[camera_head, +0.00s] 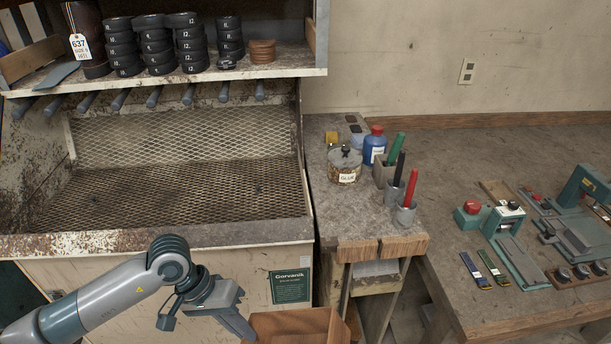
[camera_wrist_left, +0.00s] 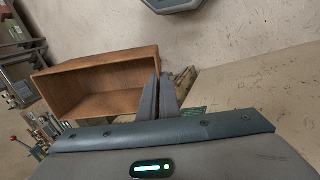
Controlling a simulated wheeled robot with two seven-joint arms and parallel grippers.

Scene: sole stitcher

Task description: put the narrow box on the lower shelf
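The narrow box is a brown, open wooden box (camera_head: 300,322) at the bottom of the head view, partly cut off by the frame edge. It also shows in the left wrist view (camera_wrist_left: 88,72) with its open side and inner walls visible. My left gripper (camera_head: 240,326) is at the box's left end. In the wrist view its two fingers (camera_wrist_left: 157,98) are close together on the box's end wall, so it looks shut on that wall. A board (camera_head: 378,268) shows low under the small bench; I cannot tell if it is the lower shelf. My right gripper is not in view.
A rack shelf (camera_head: 285,62) holds several black rolls. A mesh-lined bay (camera_head: 180,190) is below it. A tool-covered workbench (camera_head: 455,262) stands right.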

